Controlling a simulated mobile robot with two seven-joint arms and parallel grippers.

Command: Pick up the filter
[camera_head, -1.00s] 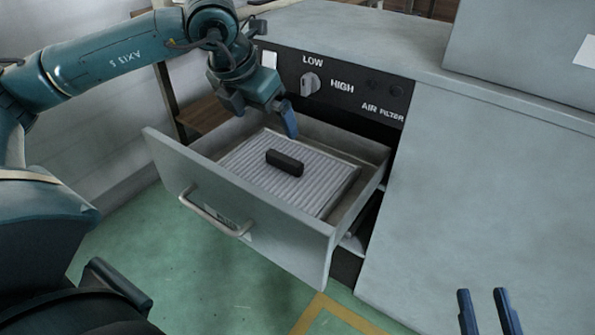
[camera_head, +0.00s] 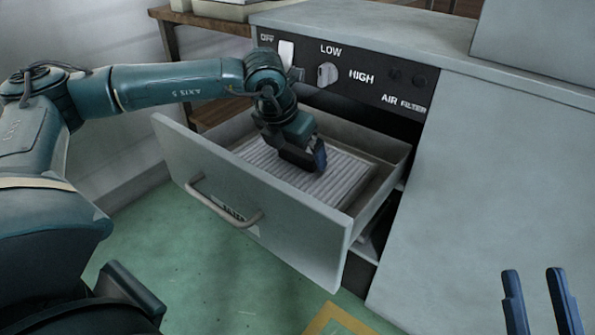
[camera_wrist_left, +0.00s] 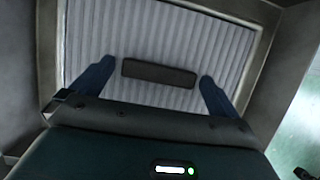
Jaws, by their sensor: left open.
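The filter (camera_head: 345,180) is a pale pleated panel lying flat in the open drawer, and it also shows in the left wrist view (camera_wrist_left: 180,30). Its black handle (camera_wrist_left: 158,73) is seen in the left wrist view and is hidden behind my gripper in the head view. My left gripper (camera_head: 312,165) is low over the filter. In the left wrist view its blue fingers (camera_wrist_left: 150,85) are open, one past each end of the handle, with gaps on both sides. My right gripper (camera_head: 541,300) is at the lower right of the head view, its two fingers apart and empty.
The open drawer (camera_head: 250,205) has grey walls around the filter and a front bar handle (camera_head: 222,205). Above it is a control panel (camera_head: 350,75) with a knob (camera_head: 327,75). A grey cabinet surface (camera_head: 480,190) lies to the right.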

